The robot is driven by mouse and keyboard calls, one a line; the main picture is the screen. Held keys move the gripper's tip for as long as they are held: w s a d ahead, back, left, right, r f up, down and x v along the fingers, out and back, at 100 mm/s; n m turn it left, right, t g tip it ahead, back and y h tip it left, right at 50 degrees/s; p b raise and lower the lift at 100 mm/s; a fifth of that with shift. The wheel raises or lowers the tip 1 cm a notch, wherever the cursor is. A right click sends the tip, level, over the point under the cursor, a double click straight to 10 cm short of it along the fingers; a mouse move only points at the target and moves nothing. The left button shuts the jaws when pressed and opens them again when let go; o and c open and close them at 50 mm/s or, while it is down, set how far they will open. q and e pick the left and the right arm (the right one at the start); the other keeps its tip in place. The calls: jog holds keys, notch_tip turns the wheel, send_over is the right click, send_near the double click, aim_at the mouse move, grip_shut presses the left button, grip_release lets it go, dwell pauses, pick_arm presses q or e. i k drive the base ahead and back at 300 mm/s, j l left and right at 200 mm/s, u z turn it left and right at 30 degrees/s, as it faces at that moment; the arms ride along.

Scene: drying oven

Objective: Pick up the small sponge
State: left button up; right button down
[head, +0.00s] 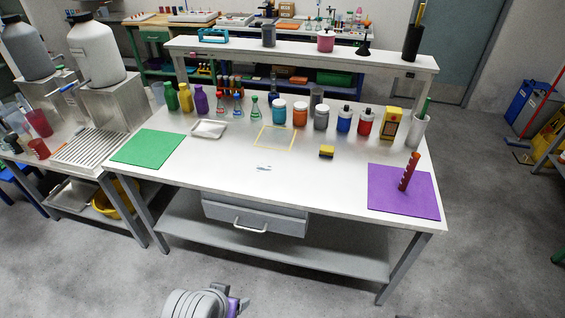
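The small sponge (326,151), yellow with a dark side, lies on the white worktable (235,175) right of the middle. It stands free, to the right of a yellow square outline (289,137) on the tabletop. Nothing touches it from above. Neither of my grippers can be made out in the head view. Only a grey and purple part of my own body shows at the bottom edge, well in front of the table and away from the sponge.
Several bottles and jars stand in a row behind the sponge, including a red jar (365,122) and a yellow box (390,124). A green mat (148,147) lies left. The table's front middle is mostly clear.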

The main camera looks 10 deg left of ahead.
aim_at(327, 151)
jog(key=i+l+u, duration=0.2)
jog(key=i+l, duration=0.85)
jog(key=i+j+u, duration=0.15)
jog(key=u, duration=0.35)
jog(key=i+u, duration=0.2)
jog(key=u, duration=0.25)
jog(key=i+u, duration=0.2)
jog(key=u, duration=0.3)
